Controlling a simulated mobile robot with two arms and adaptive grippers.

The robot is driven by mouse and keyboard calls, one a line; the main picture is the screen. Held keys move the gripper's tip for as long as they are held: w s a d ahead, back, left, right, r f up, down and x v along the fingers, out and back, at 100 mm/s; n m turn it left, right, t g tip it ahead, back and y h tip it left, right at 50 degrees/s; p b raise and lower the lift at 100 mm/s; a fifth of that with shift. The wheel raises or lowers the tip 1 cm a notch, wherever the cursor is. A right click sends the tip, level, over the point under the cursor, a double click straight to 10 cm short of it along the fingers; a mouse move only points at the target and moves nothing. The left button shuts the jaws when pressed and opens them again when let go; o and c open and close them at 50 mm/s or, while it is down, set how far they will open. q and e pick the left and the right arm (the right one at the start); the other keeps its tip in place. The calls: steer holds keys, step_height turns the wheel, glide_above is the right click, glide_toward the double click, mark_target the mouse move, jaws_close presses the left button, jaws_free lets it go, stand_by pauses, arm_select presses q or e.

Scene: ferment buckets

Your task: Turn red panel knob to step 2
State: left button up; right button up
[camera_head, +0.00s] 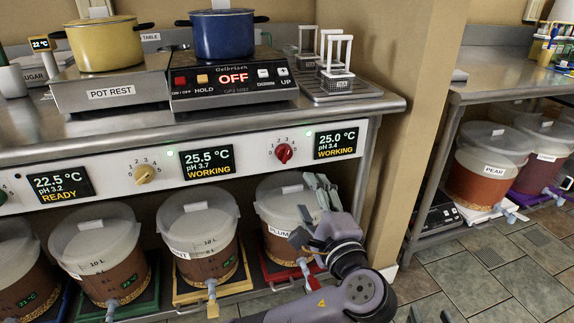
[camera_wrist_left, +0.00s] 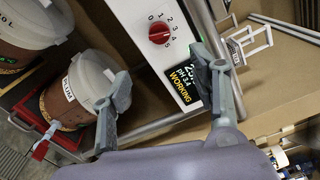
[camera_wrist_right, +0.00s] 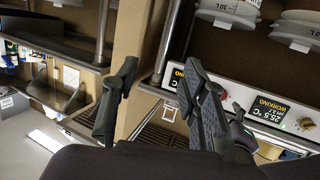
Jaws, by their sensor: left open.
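The red knob (camera_head: 283,152) is on the white front panel (camera_head: 108,180), below the right end of the steel counter, with numbers around it. Its pointer setting is too small to read. The display (camera_head: 335,141) right of it reads 25.0 °C, pH 3.4, WORKING. My left gripper (camera_head: 318,190) is open and empty, below and right of the knob, in front of the plum bucket. In the left wrist view the red knob (camera_wrist_left: 159,32) is clear, beyond the fingertips and not touched. My right gripper (camera_wrist_right: 160,90) is open and empty in its wrist view.
A yellow knob (camera_head: 145,173) with its own display is further left on the panel. Several lidded buckets (camera_head: 107,262) stand under it. A hot plate (camera_head: 233,83) with a blue pot is above. A tan wall pillar (camera_head: 405,120) bounds the right side.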

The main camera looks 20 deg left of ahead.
arm_select(q)
steer(key=b, duration=0.2)
glide_toward(287, 158)
steer(key=w, duration=0.1)
steer(key=x, duration=0.4)
steer(key=b+x, duration=0.1)
steer(key=x, duration=0.3)
steer(key=shift+s+a, duration=0.15)
steer(key=shift+a, duration=0.1)
steer(key=shift+w+a+r+b, duration=0.1)
steer(key=shift+w+a+b, duration=0.15)
steer(key=shift+w+b, duration=0.1)
arm_select(e)
steer(key=s+a+r+t+y, duration=0.1)
steer(key=s+r+t+y, duration=0.2)
steer(key=r+t, duration=0.6)
steer(key=shift+a+r+t, duration=0.15)
steer(key=shift+r+t, duration=0.25)
steer(key=shift+r, duration=2.7)
arm_select(q)
steer(key=shift+c, duration=0.4)
steer(key=c, duration=1.1)
